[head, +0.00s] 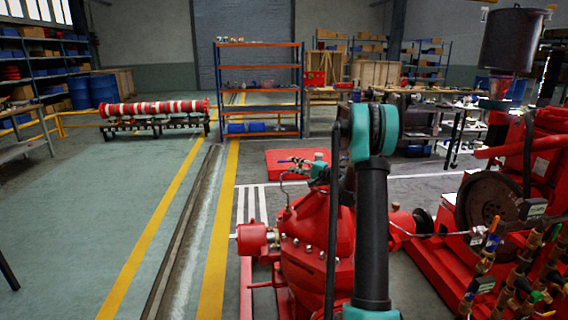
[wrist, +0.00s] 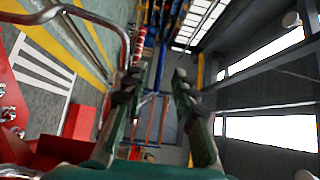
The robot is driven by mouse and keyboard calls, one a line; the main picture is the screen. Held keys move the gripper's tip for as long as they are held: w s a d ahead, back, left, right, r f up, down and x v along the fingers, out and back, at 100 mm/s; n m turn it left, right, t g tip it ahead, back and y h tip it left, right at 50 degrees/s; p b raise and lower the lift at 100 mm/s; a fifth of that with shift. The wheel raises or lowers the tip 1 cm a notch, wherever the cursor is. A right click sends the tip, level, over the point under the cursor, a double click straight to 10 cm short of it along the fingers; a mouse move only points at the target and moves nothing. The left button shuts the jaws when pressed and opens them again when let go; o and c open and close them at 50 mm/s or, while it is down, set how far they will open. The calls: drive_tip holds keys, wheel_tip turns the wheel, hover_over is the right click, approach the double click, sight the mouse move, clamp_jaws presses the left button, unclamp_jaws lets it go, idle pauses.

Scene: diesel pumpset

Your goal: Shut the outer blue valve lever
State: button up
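Several small valves with coloured levers stand at the lower right of the head view. One blue lever (head: 493,242) shows there, and another blue lever (head: 555,277) shows further right. I cannot tell which is the outer one or how far each is turned. No blue lever is clear in the wrist view.
The red engine with its dark flywheel (head: 488,202) stands at the right. A thin curved pipe (wrist: 112,22) passes close to my left finger in the wrist view. A shelf rack (head: 260,88) stands behind. The green floor (head: 90,210) at left is clear.

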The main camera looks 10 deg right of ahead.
sight(284, 161)
drive_tip(key=x, duration=0.6)
clamp_jaws()
idle(0.4)
